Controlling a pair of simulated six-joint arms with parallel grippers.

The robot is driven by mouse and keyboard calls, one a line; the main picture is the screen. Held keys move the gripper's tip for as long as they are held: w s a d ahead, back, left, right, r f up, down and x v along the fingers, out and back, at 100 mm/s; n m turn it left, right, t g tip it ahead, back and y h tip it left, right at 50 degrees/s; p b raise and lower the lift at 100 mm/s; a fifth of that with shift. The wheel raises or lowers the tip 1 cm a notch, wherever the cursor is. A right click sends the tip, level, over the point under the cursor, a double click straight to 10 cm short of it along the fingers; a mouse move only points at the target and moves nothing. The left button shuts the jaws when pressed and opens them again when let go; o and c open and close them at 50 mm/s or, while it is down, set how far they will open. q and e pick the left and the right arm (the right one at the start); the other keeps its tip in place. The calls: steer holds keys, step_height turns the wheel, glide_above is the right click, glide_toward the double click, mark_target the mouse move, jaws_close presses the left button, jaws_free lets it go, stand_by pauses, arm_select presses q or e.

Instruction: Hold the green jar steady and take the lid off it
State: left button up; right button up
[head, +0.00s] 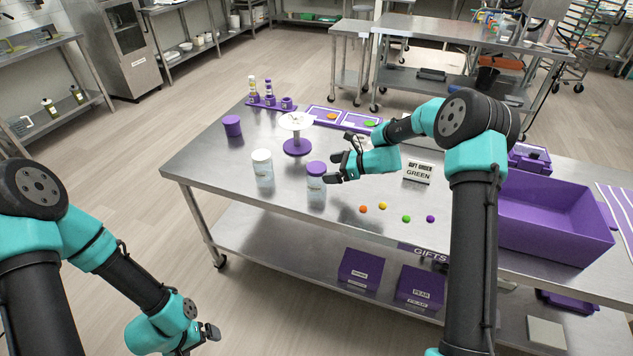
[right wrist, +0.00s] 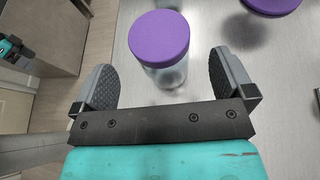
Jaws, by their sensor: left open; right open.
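A clear jar (head: 316,187) with a purple lid (head: 317,168) stands upright on the steel table. A similar jar (head: 264,175) with a white lid (head: 262,155) stands to its left. Neither jar looks green, so I cannot tell which one is called the green jar. My right gripper (head: 340,169) is open just right of the purple-lidded jar. In the right wrist view the purple lid (right wrist: 159,38) shows beyond and between the open fingers, with nothing gripped. My left gripper (head: 208,337) is open and empty, low at the front left, away from the table.
A sign reading GREEN (head: 417,172) stands right of the jars. Several small coloured balls (head: 383,206) lie near the front edge. A large purple bin (head: 555,220) is at right. The table's left front is clear.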

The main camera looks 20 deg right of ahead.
mark_target(323, 169)
steer(key=shift+w+a+f, duration=0.15)
steer(key=shift+w+a, duration=0.1)
steer(key=shift+a, duration=0.05)
steer(key=shift+x, duration=2.6)
steer(key=c, duration=1.1)
steer(key=shift+c, duration=0.2)
